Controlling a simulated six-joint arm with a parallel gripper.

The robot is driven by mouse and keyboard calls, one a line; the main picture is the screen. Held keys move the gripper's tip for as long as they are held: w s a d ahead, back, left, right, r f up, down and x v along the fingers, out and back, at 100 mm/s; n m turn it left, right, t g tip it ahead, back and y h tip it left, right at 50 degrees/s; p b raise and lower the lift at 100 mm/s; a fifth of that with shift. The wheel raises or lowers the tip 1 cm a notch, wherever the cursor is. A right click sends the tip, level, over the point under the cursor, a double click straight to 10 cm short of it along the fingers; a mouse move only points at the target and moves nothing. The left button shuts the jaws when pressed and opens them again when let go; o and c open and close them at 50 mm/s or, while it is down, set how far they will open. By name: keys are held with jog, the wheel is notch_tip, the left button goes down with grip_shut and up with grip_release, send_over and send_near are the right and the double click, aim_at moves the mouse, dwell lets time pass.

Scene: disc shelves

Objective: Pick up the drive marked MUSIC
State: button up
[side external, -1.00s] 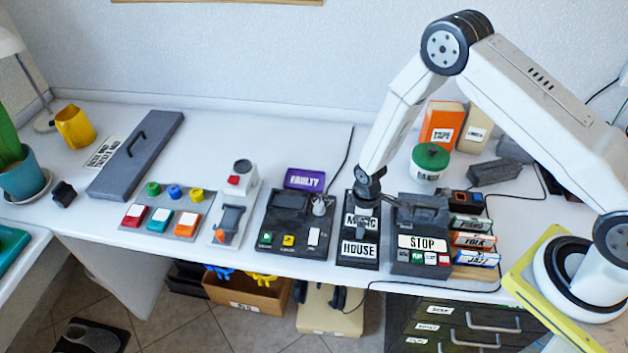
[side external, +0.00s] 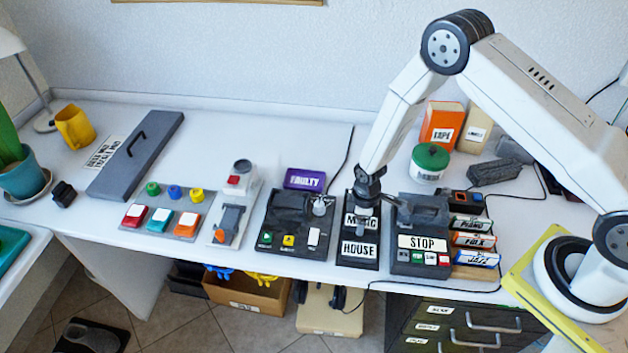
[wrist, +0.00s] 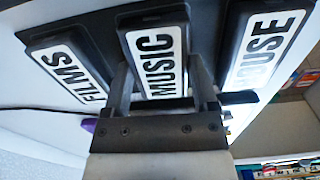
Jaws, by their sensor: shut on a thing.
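The MUSIC drive (wrist: 155,62) is a dark block with a white label, in the middle of the wrist view between two other drives. In the side view its label (side external: 350,222) shows partly, behind my gripper. My gripper (wrist: 163,80) is shut on the MUSIC drive, one finger along each long side. In the side view my gripper (side external: 365,228) points down at the dark drive holder (side external: 344,261). I cannot tell whether the drive is clear of the holder.
The FILMS drive (wrist: 70,72) and the HOUSE drive (wrist: 262,48) sit close on either side; HOUSE also shows in the side view (side external: 359,249). A dark machine with a STOP label (side external: 422,243) stands just right. A dark console (side external: 290,225) stands just left.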

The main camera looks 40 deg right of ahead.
jog(key=shift+r, duration=1.1)
jog(key=s+r, duration=0.3)
jog(key=s, duration=0.1)
jog(key=s+r, duration=0.4)
jog(key=s, duration=0.1)
jog(key=s+d+r, duration=0.1)
jog(key=s+r, duration=0.2)
jog(key=s, duration=0.2)
jog(key=shift+r, duration=0.35)
jog(key=shift+w, duration=0.15)
